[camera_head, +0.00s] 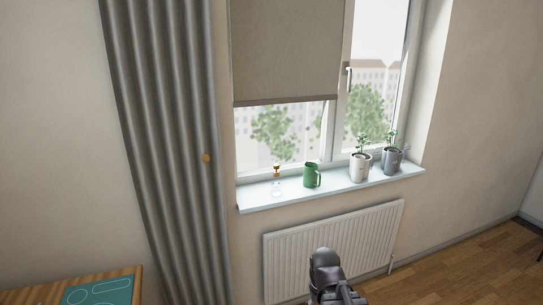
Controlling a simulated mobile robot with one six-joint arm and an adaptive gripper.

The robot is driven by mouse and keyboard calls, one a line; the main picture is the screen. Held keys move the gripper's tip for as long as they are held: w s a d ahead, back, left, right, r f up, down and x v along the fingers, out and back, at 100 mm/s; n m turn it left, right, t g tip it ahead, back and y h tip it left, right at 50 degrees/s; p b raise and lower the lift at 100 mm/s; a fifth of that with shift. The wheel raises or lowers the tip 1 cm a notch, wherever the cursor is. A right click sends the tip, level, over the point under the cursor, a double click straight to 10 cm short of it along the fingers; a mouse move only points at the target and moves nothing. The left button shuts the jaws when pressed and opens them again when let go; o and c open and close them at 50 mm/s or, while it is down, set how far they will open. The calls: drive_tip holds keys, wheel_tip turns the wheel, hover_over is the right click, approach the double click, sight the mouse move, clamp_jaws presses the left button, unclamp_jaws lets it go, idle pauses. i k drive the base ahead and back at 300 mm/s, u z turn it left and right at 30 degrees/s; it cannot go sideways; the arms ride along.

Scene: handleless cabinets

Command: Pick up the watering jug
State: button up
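A green jug (311,175) stands upright on the white windowsill (262,199), near its middle. It fits the watering jug. A handle shows on its right side. A dark part of my arm rises at the bottom centre, in front of the radiator, well below the sill and apart from the jug. I cannot make out any gripper fingers in this view.
A clear bottle with a gold top (277,182) stands left of the jug. A white potted plant (360,167) and a grey potted plant (392,161) stand to its right. A radiator (290,255) is below, a grey curtain (165,150) left, and a lowered blind (285,50) above.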

sight(311, 174)
drive_tip(key=i, duration=1.45)
drive_tip(key=z, duration=0.15)
drive_tip(key=k, duration=0.15)
drive_tip(key=u, duration=2.75)
drive_tip(key=i, duration=0.15)
drive_tip(key=u, duration=0.25)
